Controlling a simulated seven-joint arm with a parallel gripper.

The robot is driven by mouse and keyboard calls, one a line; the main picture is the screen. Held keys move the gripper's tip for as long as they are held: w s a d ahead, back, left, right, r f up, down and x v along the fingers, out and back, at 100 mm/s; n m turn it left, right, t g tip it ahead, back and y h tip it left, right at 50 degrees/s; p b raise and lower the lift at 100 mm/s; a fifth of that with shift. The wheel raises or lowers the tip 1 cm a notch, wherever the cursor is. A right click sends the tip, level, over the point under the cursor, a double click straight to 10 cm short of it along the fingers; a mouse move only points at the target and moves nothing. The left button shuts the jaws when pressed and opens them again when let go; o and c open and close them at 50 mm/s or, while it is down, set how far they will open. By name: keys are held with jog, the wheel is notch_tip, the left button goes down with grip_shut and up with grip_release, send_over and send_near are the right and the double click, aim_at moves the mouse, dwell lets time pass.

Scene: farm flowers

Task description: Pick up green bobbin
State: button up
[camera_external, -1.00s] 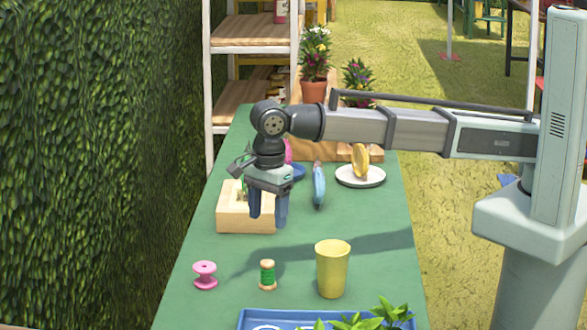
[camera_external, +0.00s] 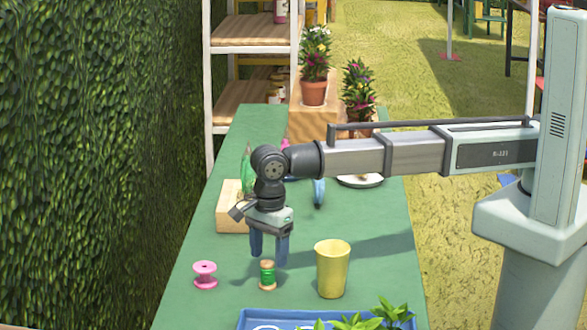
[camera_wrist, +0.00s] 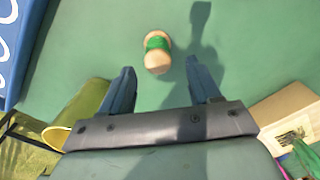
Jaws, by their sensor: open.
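The green bobbin (camera_external: 267,277) is a wooden spool wound with green thread, upright on the green table. My gripper (camera_external: 269,262) is open and empty, pointing down, close above and seemingly just behind the bobbin in the external view. In the wrist view the bobbin (camera_wrist: 157,52) lies ahead of the fingertips, in line with the gap between the two blue fingers (camera_wrist: 160,75), and nothing is between them.
A yellow cup (camera_external: 332,270) stands just right of the bobbin, and a pink spool (camera_external: 205,275) stands to its left. A blue tray (camera_external: 280,319) is at the front edge. A wooden block (camera_external: 230,215) is behind. The table between pink spool and bobbin is clear.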

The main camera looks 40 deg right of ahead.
aim_at(268, 262)
jog(key=f, duration=0.4)
jog(key=shift+s+a+f, duration=0.1)
jog(key=shift+a+f, duration=0.25)
jog(key=shift+f, duration=0.05)
jog(key=c, duration=1.1)
